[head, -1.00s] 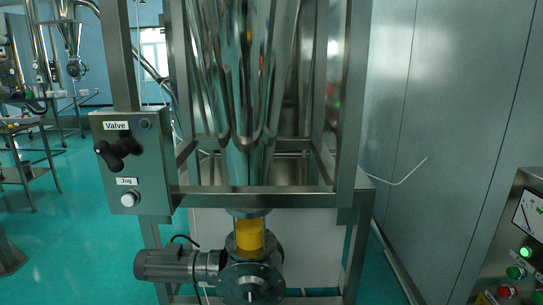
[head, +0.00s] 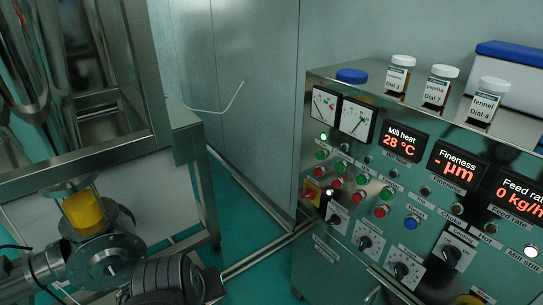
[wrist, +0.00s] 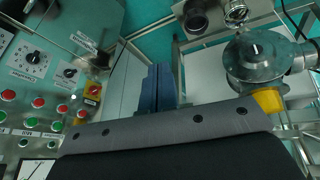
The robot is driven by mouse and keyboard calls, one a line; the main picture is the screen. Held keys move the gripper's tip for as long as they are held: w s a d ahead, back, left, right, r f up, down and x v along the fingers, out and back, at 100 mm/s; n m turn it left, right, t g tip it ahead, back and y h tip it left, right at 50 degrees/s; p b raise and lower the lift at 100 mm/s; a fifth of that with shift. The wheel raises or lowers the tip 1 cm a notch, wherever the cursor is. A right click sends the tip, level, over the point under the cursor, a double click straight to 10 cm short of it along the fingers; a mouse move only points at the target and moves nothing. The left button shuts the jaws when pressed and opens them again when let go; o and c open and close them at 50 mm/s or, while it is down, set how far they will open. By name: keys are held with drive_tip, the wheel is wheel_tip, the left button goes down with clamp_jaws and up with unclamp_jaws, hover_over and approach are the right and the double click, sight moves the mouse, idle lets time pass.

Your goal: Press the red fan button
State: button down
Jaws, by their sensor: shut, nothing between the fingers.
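A row of red buttons (head: 359,196) sits below a row of green buttons (head: 364,179) on the steel control panel (head: 345,255) in the head view. The labels beside them are too small to tell which red button is the fan's. Red buttons (wrist: 38,102) also show at the left of the wrist view. My gripper (wrist: 160,72) is shut and empty, its dark fingers together over the floor gap beside the panel, apart from the buttons. In the head view a dark part of my arm shows at the bottom left; the fingertips are not clear there.
Lit displays (head: 404,141), dials (head: 402,270) and a yellow-backed red switch (wrist: 93,91) share the panel. Labelled jars (head: 435,90) and a blue-lidded box (head: 505,72) stand on top. The steel frame and valve housing (head: 108,258) are at the left.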

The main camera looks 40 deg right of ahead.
sight(318, 172)
drive_tip(key=w+d+r+t+h, duration=0.2)
drive_tip(key=w+d+t+h, duration=0.35)
drive_tip(key=w+d, duration=1.4)
drive_tip(key=d+f+m+t+h, duration=0.1)
drive_tip(key=d+f+h, duration=0.3)
drive_tip(key=d, duration=0.5)
drive_tip(key=d+f+m+t+h, duration=0.1)
drive_tip(key=d+f+h, duration=0.3)
drive_tip(key=d, duration=0.6)
drive_tip(key=shift+d+f+m, duration=0.25)
drive_tip(key=shift+m, duration=0.05)
drive_tip(key=shift+d+h, duration=0.1)
drive_tip(key=shift+h, duration=0.15)
drive_tip(key=d, duration=0.8)
drive_tip(key=shift+d, duration=0.3)
drive_tip(key=shift+d, duration=0.4)
